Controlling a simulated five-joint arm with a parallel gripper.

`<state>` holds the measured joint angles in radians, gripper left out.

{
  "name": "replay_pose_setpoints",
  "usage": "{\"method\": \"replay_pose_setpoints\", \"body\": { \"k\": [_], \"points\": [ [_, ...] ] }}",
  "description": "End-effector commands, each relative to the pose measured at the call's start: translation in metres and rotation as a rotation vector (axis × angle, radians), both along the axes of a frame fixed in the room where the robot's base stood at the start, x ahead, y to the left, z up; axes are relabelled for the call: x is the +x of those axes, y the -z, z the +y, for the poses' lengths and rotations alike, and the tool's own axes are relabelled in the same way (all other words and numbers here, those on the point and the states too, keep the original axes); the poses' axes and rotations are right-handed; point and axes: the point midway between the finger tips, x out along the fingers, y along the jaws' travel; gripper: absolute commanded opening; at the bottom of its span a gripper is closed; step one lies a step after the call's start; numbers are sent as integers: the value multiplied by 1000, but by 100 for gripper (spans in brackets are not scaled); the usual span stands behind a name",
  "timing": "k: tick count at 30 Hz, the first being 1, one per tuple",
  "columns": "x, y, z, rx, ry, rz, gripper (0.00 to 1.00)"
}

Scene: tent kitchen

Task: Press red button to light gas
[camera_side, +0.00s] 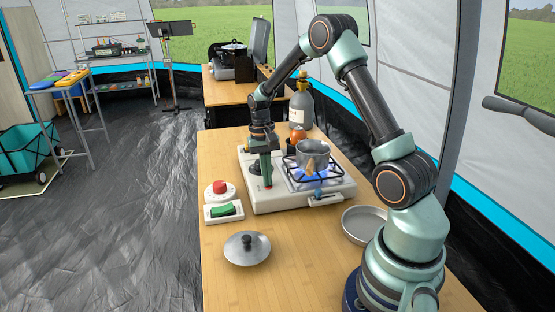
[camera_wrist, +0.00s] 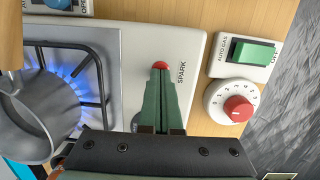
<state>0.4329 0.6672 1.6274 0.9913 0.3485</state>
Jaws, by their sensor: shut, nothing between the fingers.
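The red button (camera_wrist: 160,65), labelled SPARK, is on the pale gas stove (camera_side: 283,204); in the wrist view my gripper's fingertips (camera_wrist: 160,72) partly cover it. My gripper (camera_side: 266,178) is shut and empty, with green fingers pointing down onto the stove's left part. The fingertips are at the button; I cannot tell how far it is pressed. Blue flames (camera_wrist: 82,68) burn at the burner, under a grey metal pot (camera_side: 313,152). The pot also shows in the wrist view (camera_wrist: 40,105).
A red-knobbed dial (camera_side: 220,188) and a green AUTO GAS switch (camera_side: 223,210) stand left of the stove. A blue knob (camera_side: 318,192) is at its front. A lid (camera_side: 247,250) and a shallow pan (camera_side: 364,225) lie nearer. A bottle (camera_side: 300,108) stands behind.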

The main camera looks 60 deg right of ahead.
Motion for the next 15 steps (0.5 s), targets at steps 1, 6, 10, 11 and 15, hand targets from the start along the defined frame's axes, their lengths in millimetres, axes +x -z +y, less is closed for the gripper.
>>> {"method": "replay_pose_setpoints", "body": {
  "k": [1,6,10,11,15],
  "points": [
    [-6,10,3,8,0,16,0],
    [-3,0,1,6,0,12,0],
    [1,-22,-2,3,0,4,0],
    [3,-29,-3,1,0,1,0],
    [8,-61,-8,-1,0,-4,0]
  ]
}}
